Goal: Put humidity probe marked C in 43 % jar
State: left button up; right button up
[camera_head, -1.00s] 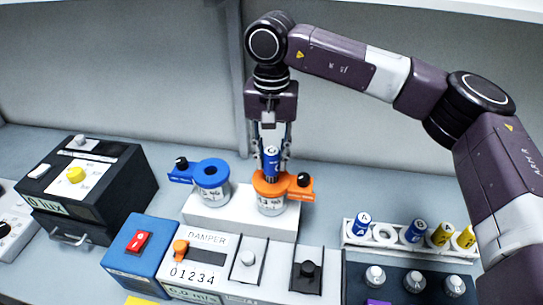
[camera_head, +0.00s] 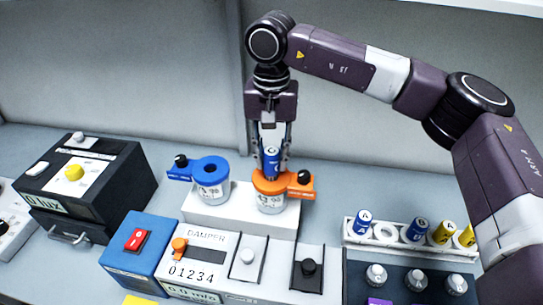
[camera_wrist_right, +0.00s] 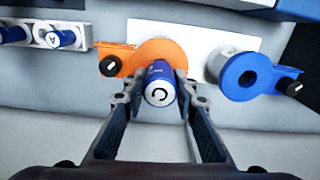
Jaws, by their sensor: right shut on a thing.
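My right gripper (camera_head: 271,158) points down over the jar with the orange lid (camera_head: 268,200) and is shut on a blue probe (camera_head: 271,155) with a white top. In the right wrist view the probe's top (camera_wrist_right: 158,93) bears a letter that reads as C. The probe stands upright at the orange lid's opening; how deep it sits is hidden. The orange-lidded jar's label seems to read 43 %. A jar with a blue lid (camera_head: 210,170) and an open hole stands to its left. My left gripper is not in view.
Both jars stand on a white block (camera_head: 230,220). A white rack (camera_head: 385,236) at right holds several blue and yellow probes. In front are a damper panel (camera_head: 205,245), a blue switch box (camera_head: 140,245) and a dark knob panel (camera_head: 400,290). A black lux box (camera_head: 85,180) stands at left.

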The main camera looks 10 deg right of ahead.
jog(key=shift+f+b, duration=0.85)
jog(key=shift+b, duration=0.05)
dwell(1.3)
jog(key=o, duration=1.5)
jog(key=shift+r, duration=0.15)
jog(key=shift+r+p, duration=2.5)
jog(key=shift+r, duration=1.4)
jog(key=shift+s+f, duration=0.1)
